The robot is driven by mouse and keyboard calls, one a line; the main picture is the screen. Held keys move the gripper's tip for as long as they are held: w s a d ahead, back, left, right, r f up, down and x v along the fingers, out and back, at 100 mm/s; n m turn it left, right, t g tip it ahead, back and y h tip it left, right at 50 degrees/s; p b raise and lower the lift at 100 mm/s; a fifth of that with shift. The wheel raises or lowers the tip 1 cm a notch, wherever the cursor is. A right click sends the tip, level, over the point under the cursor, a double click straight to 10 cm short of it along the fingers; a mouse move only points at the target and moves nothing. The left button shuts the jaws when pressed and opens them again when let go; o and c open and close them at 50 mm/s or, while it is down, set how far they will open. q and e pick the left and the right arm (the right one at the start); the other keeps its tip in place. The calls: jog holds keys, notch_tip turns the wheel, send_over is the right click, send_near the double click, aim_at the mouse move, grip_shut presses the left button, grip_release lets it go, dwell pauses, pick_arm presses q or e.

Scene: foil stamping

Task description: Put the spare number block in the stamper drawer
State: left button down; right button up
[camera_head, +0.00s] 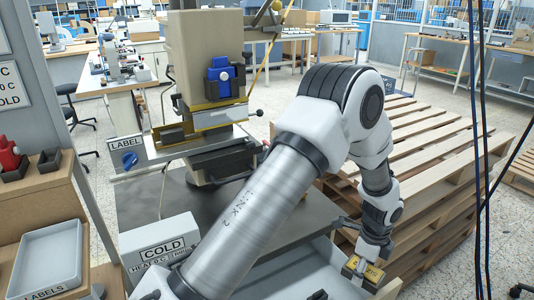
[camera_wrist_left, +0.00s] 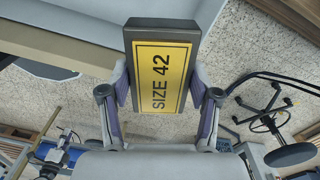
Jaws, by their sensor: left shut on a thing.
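My left gripper (camera_head: 368,252) is at the lower right of the head view, pointing down, shut on a dark block with a yellow face, the number block (camera_head: 360,272). In the left wrist view the block (camera_wrist_left: 162,72) reads "SIZE 42", and the two fingers of the gripper (camera_wrist_left: 161,98) press its sides. The stamper (camera_head: 212,60) stands at the back left of the dark bench, with a blue part on its front. A pale tray-like edge (camera_head: 335,282) lies below the held block; I cannot tell whether it is the drawer. My right gripper is not in view.
A "LABELS" tray (camera_head: 48,262) sits on the left shelf. Stacked wooden pallets (camera_head: 430,150) stand to the right. My left arm hides part of the dark bench (camera_head: 150,205). Cables hang at the far right.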

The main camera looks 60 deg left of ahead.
aim_at(343, 296)
pick_arm(q)
jog(key=a+f+m+b, duration=0.1)
jog(key=f+b, duration=0.1)
jog(key=f, duration=0.3)
jog(key=a+f+m+b, duration=0.1)
jog(key=f+b, duration=0.1)
jog(key=f, duration=0.3)
jog(key=a+f+m+b, duration=0.1)
jog(key=a+f+b, duration=0.1)
jog(key=f, duration=0.4)
jog(key=shift+w+f+m, duration=0.1)
jog(key=shift+m, duration=0.2)
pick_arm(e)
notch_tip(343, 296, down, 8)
pick_arm(q)
jog(key=shift+f, duration=0.1)
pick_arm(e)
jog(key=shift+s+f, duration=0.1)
pick_arm(q)
jog(key=c, duration=0.5)
grip_release()
notch_tip(343, 296, up, 12)
jog(key=shift+r+p, duration=0.15)
jog(key=shift+p, duration=0.75)
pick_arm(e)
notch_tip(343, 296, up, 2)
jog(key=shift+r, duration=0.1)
